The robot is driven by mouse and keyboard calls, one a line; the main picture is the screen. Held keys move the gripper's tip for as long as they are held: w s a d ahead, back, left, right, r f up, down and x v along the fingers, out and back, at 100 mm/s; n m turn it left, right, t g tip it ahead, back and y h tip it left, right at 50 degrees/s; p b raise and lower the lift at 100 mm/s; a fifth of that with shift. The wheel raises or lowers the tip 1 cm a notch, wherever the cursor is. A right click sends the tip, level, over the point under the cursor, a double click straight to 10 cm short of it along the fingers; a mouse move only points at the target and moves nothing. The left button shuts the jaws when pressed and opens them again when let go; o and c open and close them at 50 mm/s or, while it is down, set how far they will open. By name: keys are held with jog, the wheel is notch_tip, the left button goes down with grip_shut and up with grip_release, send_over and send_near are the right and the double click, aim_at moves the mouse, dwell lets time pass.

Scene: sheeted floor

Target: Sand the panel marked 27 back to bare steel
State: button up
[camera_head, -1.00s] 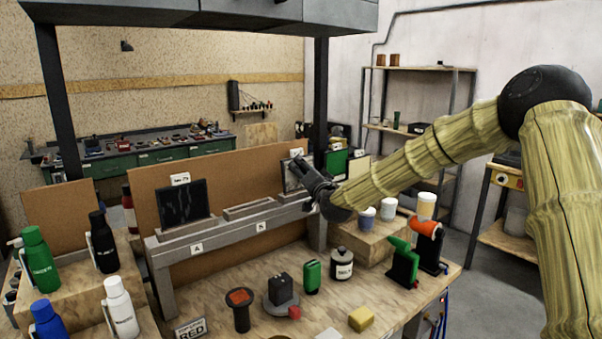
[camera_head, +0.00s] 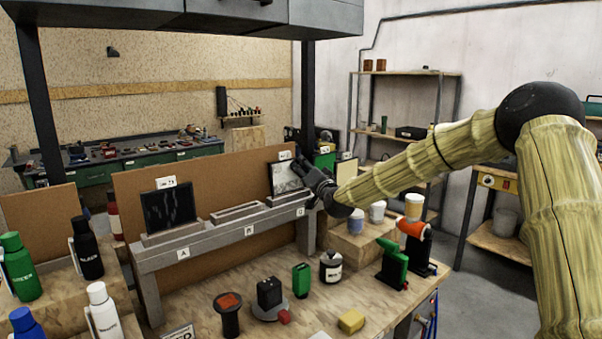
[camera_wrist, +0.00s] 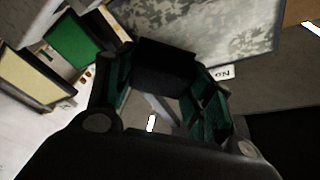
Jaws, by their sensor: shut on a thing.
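My gripper (camera_head: 312,172) is at the right edge of a mottled grey panel (camera_head: 284,178) standing at the right end of the rack, near label C. In the wrist view my gripper (camera_wrist: 165,75) is shut on a dark block (camera_wrist: 165,64), which lies against or very close to that mottled panel (camera_wrist: 235,35); contact cannot be told. A dark panel (camera_head: 168,207) with faint streaks stands upright at position A under a white tag (camera_head: 166,182). The panel tags are too small to read surely, so I cannot tell which is 27.
The grey rack (camera_head: 215,232) has an empty middle slot at B. Bottles crowd the left; cups and a green-and-orange tool pair stand right.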

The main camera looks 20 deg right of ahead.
jog(key=shift+w+d, duration=0.25)
jog(key=shift+d, duration=0.45)
jog(key=s+d, duration=0.1)
jog(key=s, duration=0.4)
jog(key=shift+s+d+r, duration=0.35)
jog(key=shift+d+r, duration=0.05)
jog(key=shift+s+d, duration=0.1)
jog(key=shift+s+d+r, duration=0.15)
jog(key=shift+s+d, duration=0.05)
jog(key=shift+s, duration=0.45)
jog(key=shift+s+d+r, duration=0.1)
jog(key=shift+s+d, duration=0.1)
jog(key=shift+s, duration=0.4)
jog(key=shift+d, duration=0.1)
